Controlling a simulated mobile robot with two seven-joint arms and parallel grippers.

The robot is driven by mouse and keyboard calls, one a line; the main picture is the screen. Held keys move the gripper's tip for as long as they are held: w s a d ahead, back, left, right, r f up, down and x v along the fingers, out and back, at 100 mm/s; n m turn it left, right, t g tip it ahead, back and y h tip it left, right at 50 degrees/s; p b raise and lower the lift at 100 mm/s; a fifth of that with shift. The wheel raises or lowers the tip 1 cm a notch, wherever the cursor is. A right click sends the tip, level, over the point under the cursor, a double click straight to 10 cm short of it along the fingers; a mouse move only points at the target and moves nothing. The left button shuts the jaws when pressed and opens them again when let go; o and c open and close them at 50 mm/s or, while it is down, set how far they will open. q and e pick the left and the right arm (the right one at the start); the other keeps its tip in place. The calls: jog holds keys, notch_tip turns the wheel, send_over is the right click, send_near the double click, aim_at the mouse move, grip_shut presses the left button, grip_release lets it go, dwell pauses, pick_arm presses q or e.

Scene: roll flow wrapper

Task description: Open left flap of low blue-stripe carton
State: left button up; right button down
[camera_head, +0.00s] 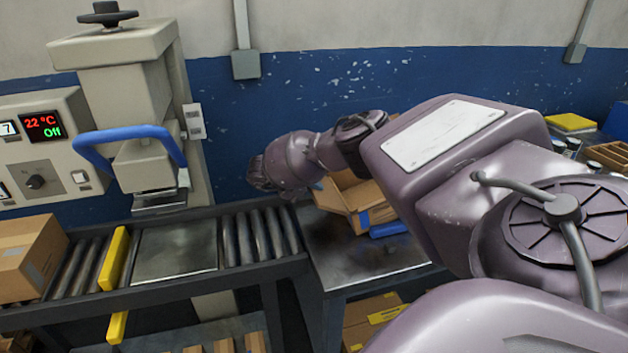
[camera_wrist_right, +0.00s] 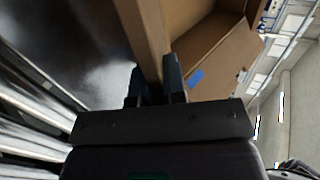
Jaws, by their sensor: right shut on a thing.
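The low carton (camera_head: 341,197) stands open-topped on the dark table right of the rollers. A blue mark shows on its front, and my right arm hides its right part. In the right wrist view the carton's inside (camera_wrist_right: 188,22) and a panel with a blue patch (camera_wrist_right: 196,80) show. My right gripper (camera_wrist_right: 155,84) has its fingers on either side of a cardboard panel (camera_wrist_right: 146,38) at the carton's left side, shut on it. In the head view its fingers are largely hidden at the carton's left. My left gripper is not in view.
A sealing machine (camera_head: 122,80) with a blue handle (camera_head: 128,133) stands left over the roller conveyor (camera_head: 258,235). Another carton (camera_head: 28,258) sits at far left. The dark table (camera_head: 350,262) is bare in front of the low carton. Several boxes lie below.

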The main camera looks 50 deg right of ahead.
jog(key=c, duration=1.2)
grip_release()
jog(key=shift+o, duration=0.2)
jog(key=v, duration=1.1)
jog(key=shift+s, duration=0.1)
